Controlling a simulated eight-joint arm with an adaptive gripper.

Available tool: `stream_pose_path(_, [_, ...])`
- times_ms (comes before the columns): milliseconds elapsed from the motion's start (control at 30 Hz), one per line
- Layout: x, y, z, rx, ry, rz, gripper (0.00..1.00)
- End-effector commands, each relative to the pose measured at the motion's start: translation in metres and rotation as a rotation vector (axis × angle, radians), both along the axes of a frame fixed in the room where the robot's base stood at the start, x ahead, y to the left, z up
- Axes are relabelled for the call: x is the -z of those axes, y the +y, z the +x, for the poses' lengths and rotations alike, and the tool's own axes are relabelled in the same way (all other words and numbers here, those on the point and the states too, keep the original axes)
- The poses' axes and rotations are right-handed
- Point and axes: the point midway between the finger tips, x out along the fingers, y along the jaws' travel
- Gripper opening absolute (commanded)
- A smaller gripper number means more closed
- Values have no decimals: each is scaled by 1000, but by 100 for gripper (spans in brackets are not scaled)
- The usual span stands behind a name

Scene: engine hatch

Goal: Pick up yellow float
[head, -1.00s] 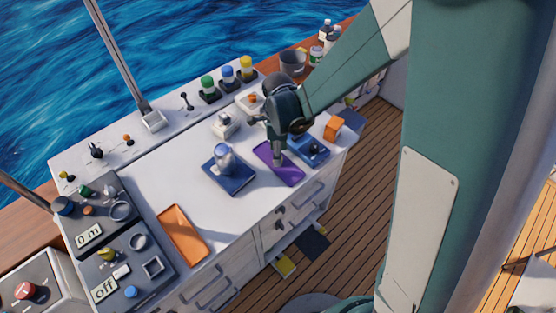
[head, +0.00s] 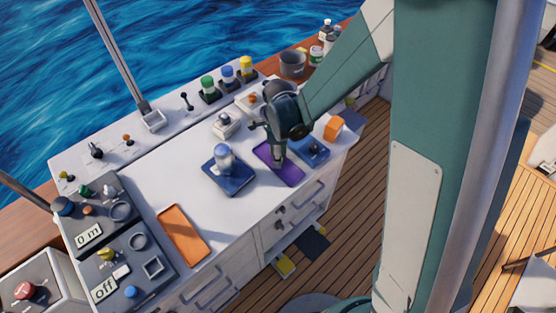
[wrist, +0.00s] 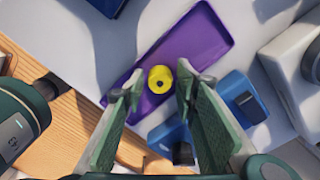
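The yellow float (wrist: 160,79) is a small round yellow piece with a dark centre. In the wrist view it shows over the lower edge of the purple tray (wrist: 190,50). My gripper (wrist: 159,84) is open, with one green finger on each side of the float and a gap to both. I cannot tell how far the fingertips are above it. In the head view my gripper (head: 279,158) points down over the purple tray (head: 288,175), and the float is hidden there.
A dark blue plate (head: 238,187) with a jar-like item is to the left. An orange tray (head: 183,235) lies farther left, with clear white counter between.

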Motion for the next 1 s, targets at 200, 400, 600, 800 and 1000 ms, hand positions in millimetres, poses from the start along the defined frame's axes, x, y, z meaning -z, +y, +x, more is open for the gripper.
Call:
stream_pose_path(200, [0, 0, 0, 0, 0, 0, 14])
stream_pose_path(400, [0, 0, 0, 0, 0, 0, 14])
stream_pose_path(600, [-4, 0, 0, 0, 0, 0, 14])
stream_pose_path(800, [-16, 0, 0, 0, 0, 0, 14])
stream_pose_path(1000, [-38, 0, 0, 0, 0, 0, 14])
